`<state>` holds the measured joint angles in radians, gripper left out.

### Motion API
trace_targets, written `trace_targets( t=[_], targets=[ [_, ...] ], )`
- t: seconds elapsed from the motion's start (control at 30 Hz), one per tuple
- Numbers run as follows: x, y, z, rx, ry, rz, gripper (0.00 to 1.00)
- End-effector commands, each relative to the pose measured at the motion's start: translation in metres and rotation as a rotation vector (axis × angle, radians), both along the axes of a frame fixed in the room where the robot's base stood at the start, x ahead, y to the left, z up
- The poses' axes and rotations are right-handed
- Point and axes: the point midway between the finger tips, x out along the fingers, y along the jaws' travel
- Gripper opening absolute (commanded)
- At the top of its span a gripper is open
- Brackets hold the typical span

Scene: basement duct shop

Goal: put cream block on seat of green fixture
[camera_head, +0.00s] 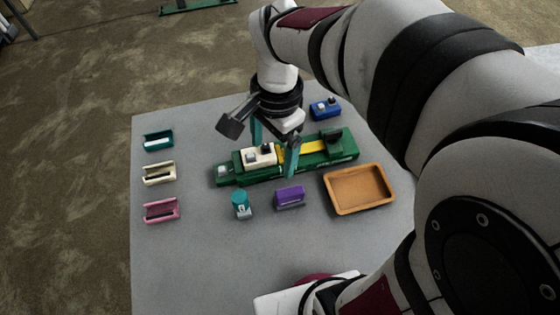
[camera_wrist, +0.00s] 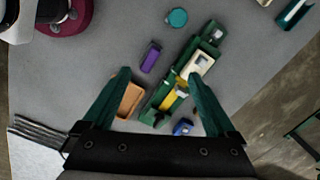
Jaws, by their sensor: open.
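The green fixture (camera_head: 312,160) lies across the table, with a yellow strip along its middle. The cream block (camera_head: 258,155) rests on the fixture toward its left end, with small dark and light details on top. I cannot tell whether it sits fully flush. My gripper (camera_head: 274,158) is open above the fixture, one finger behind the block and one in front and to its right. In the wrist view, my gripper (camera_wrist: 158,76) is open and empty. The cream block (camera_wrist: 201,65) shows just beyond the right fingertip, on the green fixture (camera_wrist: 208,38).
An orange tray (camera_head: 338,207) stands at front right. A purple block (camera_head: 289,197) and teal cylinder (camera_head: 241,205) stand in front. A blue block (camera_head: 325,108) is behind. Teal (camera_head: 158,140), cream (camera_head: 159,173) and pink (camera_head: 161,210) holders line the left. The front-left table is clear.

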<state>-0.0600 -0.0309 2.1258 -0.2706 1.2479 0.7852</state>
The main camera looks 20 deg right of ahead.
Motion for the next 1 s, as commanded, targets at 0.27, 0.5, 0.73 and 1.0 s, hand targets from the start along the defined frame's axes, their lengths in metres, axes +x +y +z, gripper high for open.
trace_targets(
  t=[0.27, 0.5, 0.73, 1.0],
  targets=[
    [-0.139, 0.002, -0.002, 0.097, -0.061, 0.580, 0.92],
    [-0.146, 0.003, -0.004, 0.104, -0.064, 0.623, 0.92],
    [-0.146, 0.003, -0.004, 0.104, -0.065, 0.621, 0.92],
    [-0.145, 0.003, -0.004, 0.103, -0.065, 0.620, 0.92]
  ],
)
